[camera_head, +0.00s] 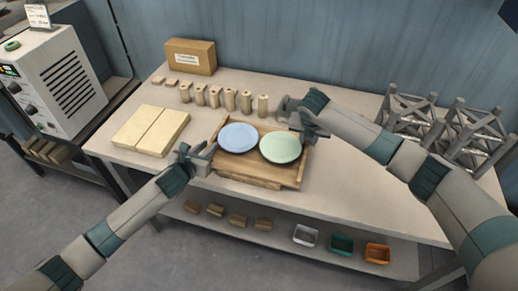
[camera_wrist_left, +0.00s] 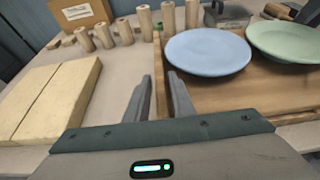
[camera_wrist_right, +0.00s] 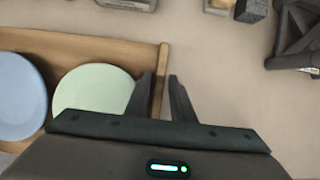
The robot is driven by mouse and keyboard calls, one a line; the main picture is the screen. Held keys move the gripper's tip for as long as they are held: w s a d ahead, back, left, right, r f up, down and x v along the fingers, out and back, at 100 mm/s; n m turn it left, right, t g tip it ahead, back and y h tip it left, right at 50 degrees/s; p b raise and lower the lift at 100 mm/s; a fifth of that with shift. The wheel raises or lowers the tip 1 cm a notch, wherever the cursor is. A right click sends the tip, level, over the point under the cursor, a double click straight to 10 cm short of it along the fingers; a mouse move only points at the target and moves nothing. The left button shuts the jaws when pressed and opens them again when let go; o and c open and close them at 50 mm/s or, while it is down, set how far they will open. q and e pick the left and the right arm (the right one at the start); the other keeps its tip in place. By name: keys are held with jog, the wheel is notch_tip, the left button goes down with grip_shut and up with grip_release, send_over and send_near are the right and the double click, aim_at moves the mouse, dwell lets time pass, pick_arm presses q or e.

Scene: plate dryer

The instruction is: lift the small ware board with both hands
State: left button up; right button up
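The wooden ware board (camera_head: 240,173) lies on the table near its front edge, with raised rims at its sides. A blue plate (camera_head: 238,137) and a pale green plate (camera_head: 280,147) sit side by side on it. My left gripper (camera_head: 208,154) is at the board's left side; in the left wrist view its parted fingers (camera_wrist_left: 160,88) straddle the left rim. My right gripper (camera_head: 308,133) is at the right side; in the right wrist view its parted fingers (camera_wrist_right: 161,84) straddle the right rim (camera_wrist_right: 163,62). Contact with either rim cannot be made out.
Pale slabs (camera_head: 152,130) lie left of the board. Several clay cylinders (camera_head: 214,97) stand behind it, with a cardboard box (camera_head: 190,57) farther back. Grey metal frames (camera_head: 408,112) stand at the right. The table right of the board is clear. A lower shelf holds small bins (camera_head: 341,244).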

pick_arm(q)
grip_shut()
pick_arm(e)
grip_shut()
pick_arm(q)
jog(key=shift+w+r, duration=0.1)
dwell(1.2)
